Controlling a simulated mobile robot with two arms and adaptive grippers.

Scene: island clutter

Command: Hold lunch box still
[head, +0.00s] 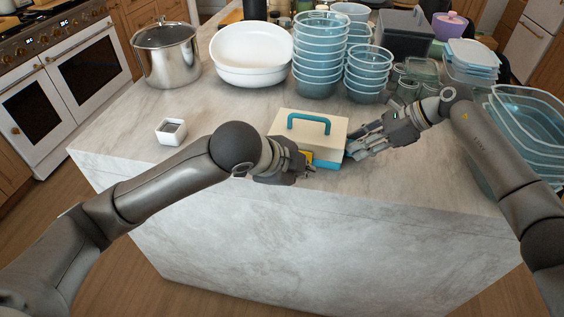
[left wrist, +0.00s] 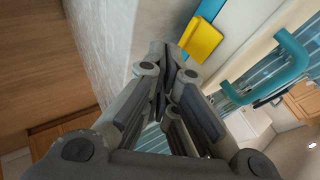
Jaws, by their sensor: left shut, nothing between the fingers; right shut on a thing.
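The lunch box (head: 330,130) is cream with a teal handle (head: 309,117) and a teal lower part, and sits closed near the front edge of the island. Its yellow latch (left wrist: 201,40) shows in the left wrist view, beside my left fingers. My left gripper (head: 309,171) is shut and empty just in front of the box, hiding part of its front; its closed fingers also show in the left wrist view (left wrist: 168,68). My right gripper (head: 352,150) is shut on the right end of the lunch box; the exact contact is hard to see.
A white pot-like cup (head: 171,131) stands at left on the marble island (head: 225,110). Behind are a steel pot (head: 166,55), white bowls (head: 252,55), and stacked glass bowls (head: 318,55). Small jars (head: 408,88) and glass containers (head: 525,125) crowd the right.

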